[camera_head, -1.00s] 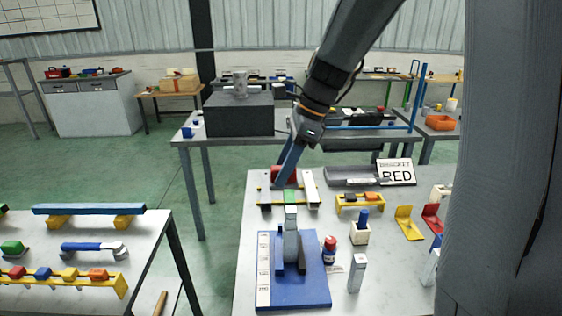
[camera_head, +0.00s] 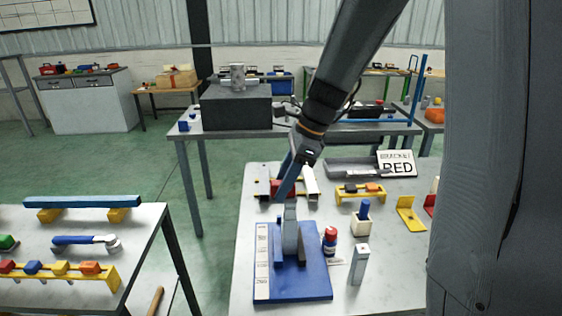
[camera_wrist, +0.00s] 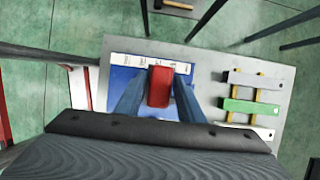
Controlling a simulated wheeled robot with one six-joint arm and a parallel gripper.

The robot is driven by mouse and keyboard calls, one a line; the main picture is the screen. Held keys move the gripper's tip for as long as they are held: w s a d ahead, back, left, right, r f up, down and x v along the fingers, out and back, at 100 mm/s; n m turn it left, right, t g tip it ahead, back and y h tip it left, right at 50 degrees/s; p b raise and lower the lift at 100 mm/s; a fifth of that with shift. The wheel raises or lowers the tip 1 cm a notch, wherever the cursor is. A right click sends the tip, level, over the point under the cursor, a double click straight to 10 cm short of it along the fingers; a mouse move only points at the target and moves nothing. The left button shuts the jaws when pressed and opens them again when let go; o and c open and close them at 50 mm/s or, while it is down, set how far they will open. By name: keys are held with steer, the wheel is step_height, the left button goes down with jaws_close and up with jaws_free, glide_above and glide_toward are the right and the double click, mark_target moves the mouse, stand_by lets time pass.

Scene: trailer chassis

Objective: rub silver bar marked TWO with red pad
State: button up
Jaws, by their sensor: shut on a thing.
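My gripper (camera_head: 281,193) is shut on a red pad (camera_wrist: 160,87). In the wrist view the pad sits between the two blue fingers, with the blue board (camera_wrist: 124,80) behind it. The head view shows a bit of red (camera_head: 270,186) at the fingertips, near the bar rack. In the wrist view, bars lie across yellow rails (camera_wrist: 238,116) to the right of the gripper: a silver one (camera_wrist: 262,81), a green one (camera_wrist: 250,107) and another pale one (camera_wrist: 262,132). One pale bar (camera_head: 310,181) shows in the head view. I cannot read any bar's marking. My fingers partly hide the rack in the head view.
The blue board (camera_head: 300,287) with a grey upright stands in front of the rack. A red bottle (camera_head: 330,240), a grey post (camera_head: 359,265) and a holder with a blue top (camera_head: 362,220) stand to its right. A sign reading RED (camera_head: 397,164) stands behind.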

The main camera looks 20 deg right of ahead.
steer(key=d, duration=0.2)
steer(key=d+b, duration=0.1)
steer(key=shift+s+d, duration=0.2)
steer(key=shift+s, duration=0.05)
steer(key=a, duration=0.3)
steer(key=shift+w+a+r+p, duration=0.15)
steer(key=shift+w+a+p, duration=0.1)
steer(key=shift+p, duration=0.15)
steer(key=shift+a+r+p, duration=0.1)
steer(key=shift+p, duration=0.3)
step_height(320, 180, up, 3)
steer(key=shift+s+f+p, duration=0.1)
steer(key=shift+f+p, duration=0.1)
steer(key=shift+p, duration=0.55)
steer(key=shift+r+p, duration=0.55)
steer(key=shift+r, duration=0.1)
steer(key=shift+r+p, duration=0.5)
steer(key=shift+r, duration=1.4)
